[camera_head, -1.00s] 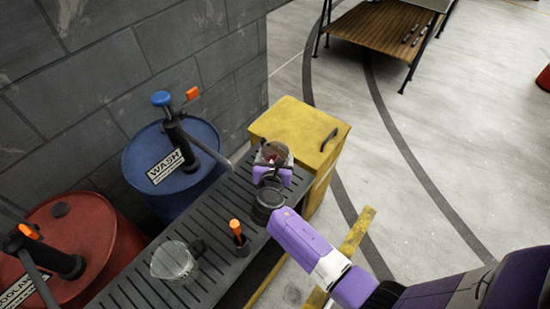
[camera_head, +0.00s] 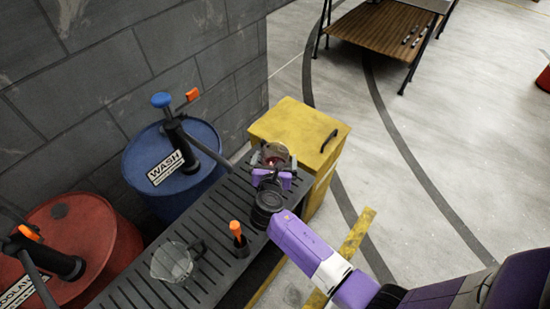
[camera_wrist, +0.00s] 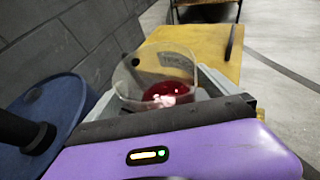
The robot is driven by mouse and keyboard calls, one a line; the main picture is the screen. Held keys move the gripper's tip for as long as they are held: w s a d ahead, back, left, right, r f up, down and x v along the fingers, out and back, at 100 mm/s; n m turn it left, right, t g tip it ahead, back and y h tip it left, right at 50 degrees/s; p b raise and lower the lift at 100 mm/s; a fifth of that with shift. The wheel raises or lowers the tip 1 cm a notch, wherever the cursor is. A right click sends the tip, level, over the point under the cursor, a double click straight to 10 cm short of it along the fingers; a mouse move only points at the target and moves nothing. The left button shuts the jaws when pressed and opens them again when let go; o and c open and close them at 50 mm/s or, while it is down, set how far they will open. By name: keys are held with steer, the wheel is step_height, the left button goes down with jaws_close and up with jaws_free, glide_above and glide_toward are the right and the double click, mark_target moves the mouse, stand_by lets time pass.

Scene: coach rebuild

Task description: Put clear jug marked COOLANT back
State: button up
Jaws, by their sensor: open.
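A clear jug with red liquid (camera_head: 274,153) stands at the far end of the slatted grey bench; it also shows upright in the wrist view (camera_wrist: 158,78). No marking on it can be read. My gripper (camera_head: 271,166) is open at this jug, with its grey fingers on either side of the jug's lower part. The gripper body hides the jug's base in the wrist view. A second clear jug (camera_head: 172,262), seemingly empty, with a dark handle, stands at the near part of the bench; no marking shows on it.
A bottle with an orange top (camera_head: 238,236) stands on the bench (camera_head: 215,205) near my wrist. A blue WASH drum (camera_head: 200,140) and a red drum (camera_head: 105,225), its label partly cut off, stand along the wall with pumps. A yellow cabinet (camera_head: 300,130) adjoins the bench's far end.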

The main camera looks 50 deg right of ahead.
steer(key=v, duration=1.1)
steer(key=s+a+f+m+t+y, duration=0.2)
steer(key=s+a+f+m+y, duration=0.3)
steer(key=s, duration=0.3)
steer(key=s+a+r+m+t+y, duration=0.1)
steer(key=s+a+r+m+y, duration=0.25)
steer(key=s+a+m, duration=0.45)
steer(key=s+a+r+m+t+y, duration=0.1)
steer(key=s+r+m+t, duration=0.1)
steer(key=s+r+m, duration=0.3)
steer(key=s+a+r+m+t+y, duration=0.1)
steer(key=s+r+m, duration=0.4)
steer(key=r, duration=0.7)
steer(key=shift+r+m+t+y, duration=0.25)
steer(key=shift+m+t+y, duration=0.1)
steer(key=shift+m+t, duration=0.35)
